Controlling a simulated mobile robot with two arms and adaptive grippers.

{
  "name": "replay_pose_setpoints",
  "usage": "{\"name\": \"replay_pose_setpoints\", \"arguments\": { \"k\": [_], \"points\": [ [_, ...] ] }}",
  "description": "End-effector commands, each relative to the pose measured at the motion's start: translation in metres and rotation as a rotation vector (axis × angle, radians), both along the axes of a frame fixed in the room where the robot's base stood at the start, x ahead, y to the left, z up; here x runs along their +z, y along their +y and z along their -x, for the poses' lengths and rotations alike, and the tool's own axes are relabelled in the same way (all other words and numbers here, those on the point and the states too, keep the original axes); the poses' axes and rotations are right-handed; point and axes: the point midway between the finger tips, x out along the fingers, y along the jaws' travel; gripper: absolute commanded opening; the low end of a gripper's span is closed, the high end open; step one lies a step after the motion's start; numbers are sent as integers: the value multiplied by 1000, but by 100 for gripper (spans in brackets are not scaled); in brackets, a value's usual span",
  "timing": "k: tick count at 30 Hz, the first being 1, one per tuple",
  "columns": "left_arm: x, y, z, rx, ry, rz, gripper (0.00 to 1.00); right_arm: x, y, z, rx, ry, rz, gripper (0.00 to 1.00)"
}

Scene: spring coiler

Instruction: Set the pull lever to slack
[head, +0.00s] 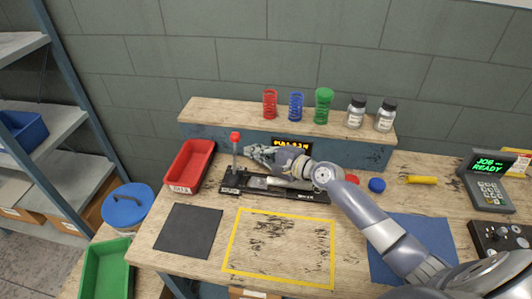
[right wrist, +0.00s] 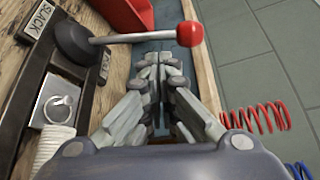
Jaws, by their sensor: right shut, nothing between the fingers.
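The pull lever (head: 235,150) stands about upright at the left end of the black coiler base (head: 270,192), with a red ball knob on top. In the right wrist view the lever's grey rod (right wrist: 135,37) runs from a dark round pivot to the red knob (right wrist: 190,34). A SLACK plate (right wrist: 38,20) lies on one side of the pivot. A second plate (right wrist: 104,66), hard to read, lies on the other side. My right gripper (head: 250,151) is shut and empty, just right of the lever; its fingertips (right wrist: 160,62) appear close to the rod, contact unclear. My left gripper is out of view.
A red bin (head: 190,168) stands left of the coiler. Behind it, a raised shelf (head: 225,112) holds red, blue and green springs and two jars. A dark mat (head: 188,231) and a yellow-outlined area (head: 280,245) lie in front. A terminal (head: 487,180) reads JOB READY.

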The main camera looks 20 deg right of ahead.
Motion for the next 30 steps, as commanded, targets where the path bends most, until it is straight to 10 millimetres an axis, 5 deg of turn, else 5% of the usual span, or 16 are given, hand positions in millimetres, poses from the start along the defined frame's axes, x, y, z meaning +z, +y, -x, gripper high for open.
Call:
{"name": "replay_pose_setpoints", "arguments": {
  "k": [9,30],
  "points": [
    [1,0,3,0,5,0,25,-7,15,-29,0,-1,2,0],
    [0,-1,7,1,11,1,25,-5,30,-30,1,-41,27,0]
  ]
}}
